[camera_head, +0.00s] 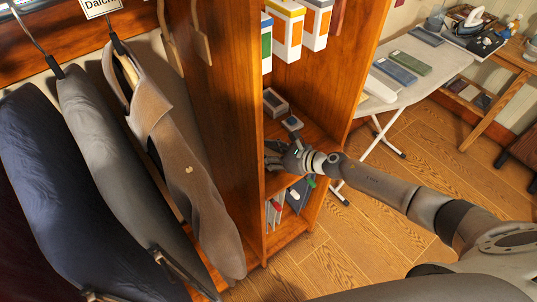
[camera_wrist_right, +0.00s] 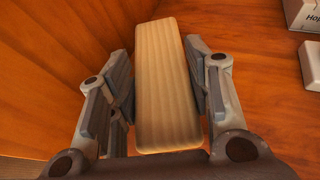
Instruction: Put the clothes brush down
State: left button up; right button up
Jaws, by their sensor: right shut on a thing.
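The clothes brush (camera_wrist_right: 165,85) shows in the right wrist view as a pale wooden block, lengthwise between the two fingers of my right gripper (camera_wrist_right: 160,95). The gripper is shut on its sides. In the head view, my right gripper (camera_head: 281,156) reaches into a shelf compartment of the wooden closet unit (camera_head: 232,120). The brush is hard to make out there, and its bristles are hidden. The wooden shelf board (camera_wrist_right: 245,90) lies under and around the brush in the wrist view; I cannot tell whether they touch. My left gripper is not in view.
Small boxes (camera_head: 275,102) stand in the same compartment; a white box (camera_wrist_right: 304,15) shows at right in the wrist view. A wooden side wall (camera_wrist_right: 60,75) is close on the left. Clothes (camera_head: 180,150) hang left of the unit. An ironing board (camera_head: 430,65) stands right.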

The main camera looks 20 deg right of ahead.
jog(key=shift+f, duration=0.25)
jog(key=shift+f, duration=0.15)
jog(key=o, duration=1.1)
